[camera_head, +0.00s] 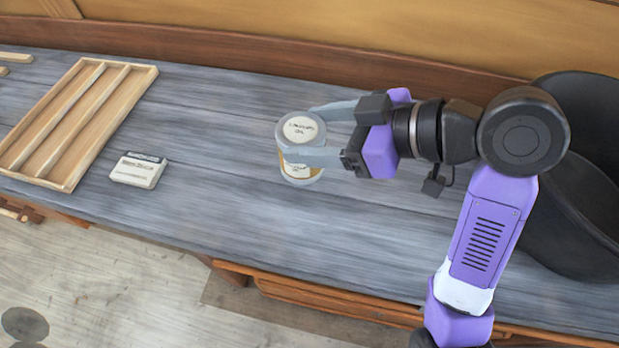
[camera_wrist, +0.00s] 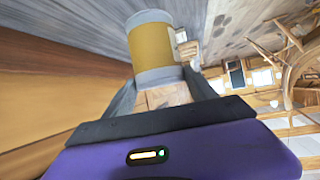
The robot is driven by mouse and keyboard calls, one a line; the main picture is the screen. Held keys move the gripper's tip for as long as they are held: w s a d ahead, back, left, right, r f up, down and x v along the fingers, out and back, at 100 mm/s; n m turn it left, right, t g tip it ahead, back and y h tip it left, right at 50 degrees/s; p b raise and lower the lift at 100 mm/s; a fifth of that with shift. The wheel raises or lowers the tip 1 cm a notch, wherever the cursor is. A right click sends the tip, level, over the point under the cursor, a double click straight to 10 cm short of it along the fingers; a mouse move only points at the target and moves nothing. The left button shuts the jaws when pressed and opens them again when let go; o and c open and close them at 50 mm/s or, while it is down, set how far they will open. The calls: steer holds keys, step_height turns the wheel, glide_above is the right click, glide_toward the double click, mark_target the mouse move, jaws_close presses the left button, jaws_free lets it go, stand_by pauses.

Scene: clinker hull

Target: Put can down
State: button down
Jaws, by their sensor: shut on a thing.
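The can (camera_head: 302,129) is white with a yellow-brown band and a lettered lid; the writing looks like "linseed oil". It is upright over the grey bench top (camera_head: 235,215), and I cannot tell whether its base touches the wood. My gripper (camera_head: 325,132) reaches in from the right, with its two grey fingers on either side of the can, shut on it. In the wrist view the can (camera_wrist: 153,45) shows between the fingers, its yellow band clear; the fingers' lower parts are partly hidden by the purple gripper body.
A wooden tray with slats (camera_head: 68,187) lies at the left. A small white and black box (camera_head: 139,170) lies right of it. A large black bucket (camera_head: 575,215) stands at the right, behind my arm. A wooden rail (camera_head: 300,55) runs along the back. Bench in front of the can is clear.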

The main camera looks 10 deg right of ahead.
step_height(320, 180, down, 14)
stand_by(0.6)
steer(key=shift+f, duration=0.15)
steer(key=shift+f, duration=0.15)
steer(key=shift+c, duration=1.4)
jaws_free()
steer(key=b+v, duration=0.1)
steer(key=v, duration=1.1)
